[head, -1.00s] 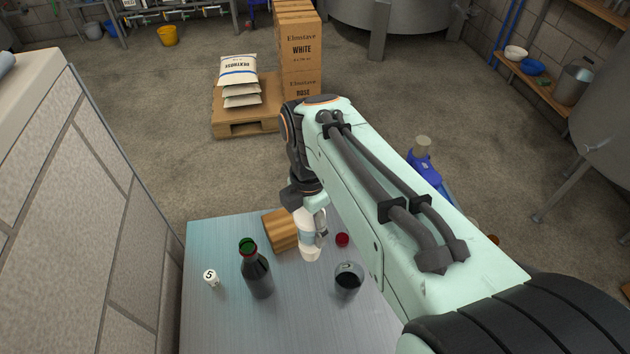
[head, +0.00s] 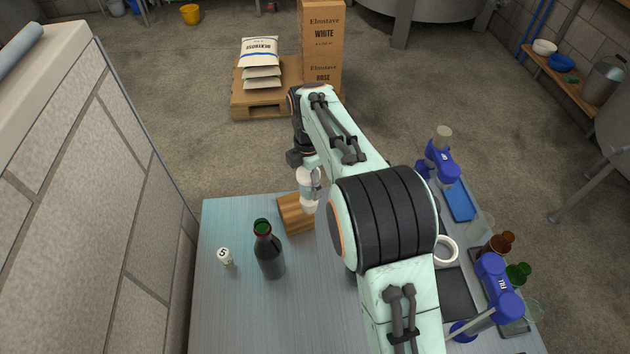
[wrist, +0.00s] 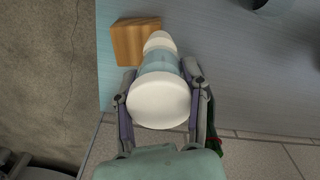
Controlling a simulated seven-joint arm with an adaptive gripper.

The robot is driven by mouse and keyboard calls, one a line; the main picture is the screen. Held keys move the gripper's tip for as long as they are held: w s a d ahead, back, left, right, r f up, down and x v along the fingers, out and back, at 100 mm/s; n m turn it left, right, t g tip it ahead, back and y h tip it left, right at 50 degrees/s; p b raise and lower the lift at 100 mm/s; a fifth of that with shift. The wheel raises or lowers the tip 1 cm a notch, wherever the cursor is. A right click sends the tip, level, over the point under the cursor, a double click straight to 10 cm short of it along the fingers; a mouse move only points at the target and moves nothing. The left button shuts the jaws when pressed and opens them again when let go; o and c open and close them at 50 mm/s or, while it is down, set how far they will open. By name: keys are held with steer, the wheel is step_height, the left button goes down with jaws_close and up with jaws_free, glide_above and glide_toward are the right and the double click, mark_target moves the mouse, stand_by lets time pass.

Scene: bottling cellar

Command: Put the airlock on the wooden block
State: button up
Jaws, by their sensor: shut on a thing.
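The airlock (wrist: 158,98) is a white and pale-blue piece with rounded ends. In the wrist view it sits between the two fingers of my gripper (wrist: 160,100), which is shut on it. In the head view the airlock (head: 309,206) shows at the right edge of the wooden block (head: 292,214), partly covered by my gripper (head: 310,188). The block is a striped brown piece at the table's far edge. In the wrist view the block (wrist: 128,42) lies beyond the airlock and to its left. I cannot tell whether they touch.
A dark bottle (head: 270,255) with a green mouth stands in front of the block. The front left of the table (head: 235,320) is clear.

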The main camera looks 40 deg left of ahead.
mark_target(308, 193)
steer(key=shift+w+a+f, duration=0.1)
steer(key=shift+f, duration=1.6)
steer(key=shift+f, duration=0.15)
steer(key=o, duration=1.2)
steer(key=shift+c, duration=0.2)
step_height(308, 193, up, 12)
steer(key=shift+r, duration=0.2)
